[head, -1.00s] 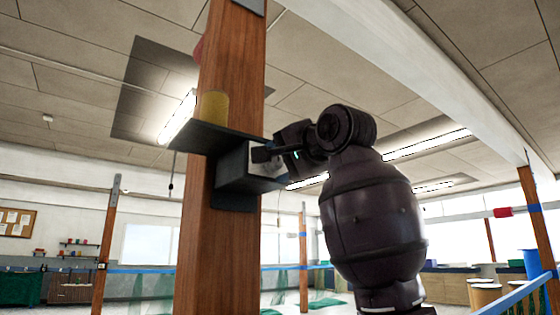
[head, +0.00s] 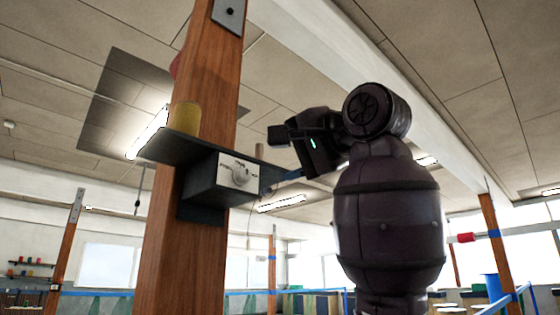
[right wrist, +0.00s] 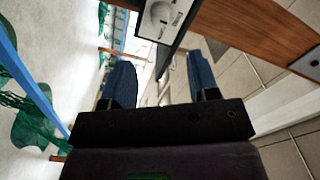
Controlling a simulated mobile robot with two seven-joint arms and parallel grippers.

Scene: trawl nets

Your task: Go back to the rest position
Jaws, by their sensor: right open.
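My right gripper (head: 281,155) is open and empty in the head view, at the end of my dark arm. It is just right of a grey control box (head: 204,188) on a wooden post. The box's pale front panel has a round dial (head: 241,174), which is clear of the fingers. In the right wrist view, the two blue fingers of my right gripper (right wrist: 161,82) stand apart with nothing between them. The dial also shows there (right wrist: 161,13), beyond the fingers. My left gripper is not in view.
The wooden post (head: 165,265) carries a dark shelf (head: 165,147) above the box, with a yellow spool (head: 186,118) on it. A blue rail (head: 497,304) and blue barrel (head: 494,287) are at lower right. Green netting (right wrist: 36,122) hangs in the wrist view.

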